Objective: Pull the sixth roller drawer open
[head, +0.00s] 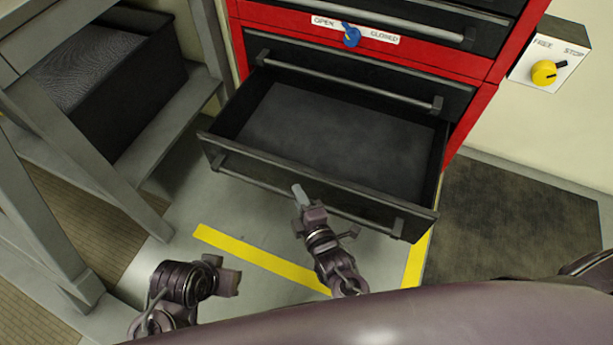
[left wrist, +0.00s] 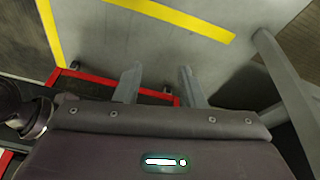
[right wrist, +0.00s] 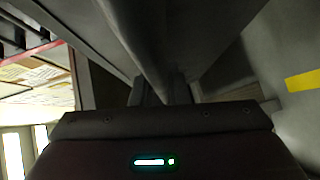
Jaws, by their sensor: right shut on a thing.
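The lowest drawer (head: 330,135) of the red cabinet in the head view is pulled well out, and its dark, empty inside shows. Its long bar handle (head: 256,181) runs across the front; it also shows as a grey bar in the right wrist view (right wrist: 140,42). My right gripper (head: 299,193) is at the middle of this handle and shut on it; its fingers show at the bar in the right wrist view (right wrist: 163,92). My left gripper (head: 230,279) hangs low, left of the right one and apart from the drawer. In the left wrist view its fingers (left wrist: 159,82) are apart and empty.
A closed drawer (head: 360,78) sits above the open one. A blue knob (head: 351,35) is on the red OPEN/CLOSED strip. A yellow FREE/STOP knob (head: 543,73) is on the right wall. A grey rack (head: 150,140) stands left. Yellow tape (head: 255,257) marks the floor.

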